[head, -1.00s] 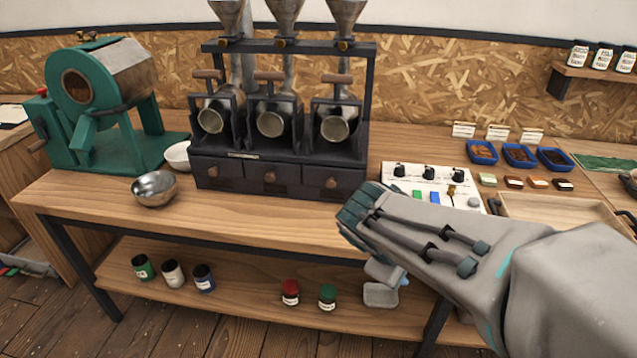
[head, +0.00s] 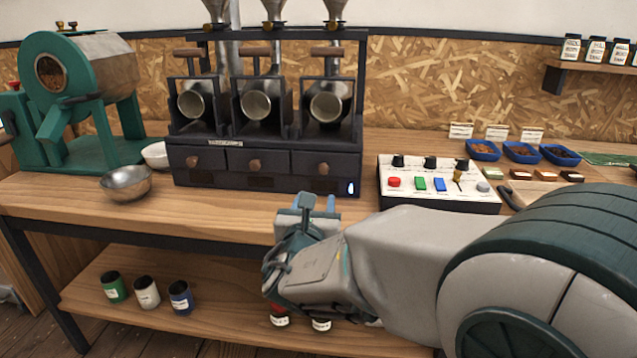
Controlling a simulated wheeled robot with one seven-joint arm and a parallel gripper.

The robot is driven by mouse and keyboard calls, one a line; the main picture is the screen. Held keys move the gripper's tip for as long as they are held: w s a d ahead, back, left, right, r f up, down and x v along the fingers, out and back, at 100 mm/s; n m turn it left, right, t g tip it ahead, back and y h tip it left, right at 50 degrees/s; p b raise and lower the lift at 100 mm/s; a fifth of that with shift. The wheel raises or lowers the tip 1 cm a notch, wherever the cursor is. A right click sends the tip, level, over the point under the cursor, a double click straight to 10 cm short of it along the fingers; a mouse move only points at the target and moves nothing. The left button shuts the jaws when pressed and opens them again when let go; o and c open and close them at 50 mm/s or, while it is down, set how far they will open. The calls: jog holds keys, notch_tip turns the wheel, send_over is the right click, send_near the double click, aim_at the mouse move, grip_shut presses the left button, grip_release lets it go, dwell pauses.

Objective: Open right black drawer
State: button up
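The right black drawer (head: 324,165) is the rightmost of three in the base of the black roaster stand (head: 270,188). It looks shut, and its round wooden knob (head: 323,169) shows on its front. My gripper (head: 318,203) is just in front of and below this drawer, near the table's front edge. Its two fingers point up toward the drawer and stand apart with a gap between them. Nothing shows between them, and they look clear of the knob. The middle drawer (head: 256,161) and left drawer (head: 192,160) also look shut.
A white control panel (head: 437,185) with knobs and buttons stands right of the stand. A metal bowl (head: 126,182) and green roaster (head: 80,95) are at left. The wooden tabletop (head: 220,205) is clear before the stand. Jars (head: 146,291) stand on the shelf below.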

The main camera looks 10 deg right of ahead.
aim_at(323, 169)
jog(key=b+x, duration=0.1)
jog(key=x, duration=1.2)
jog(key=shift+w+f, duration=0.1)
jog(key=shift+w, duration=0.25)
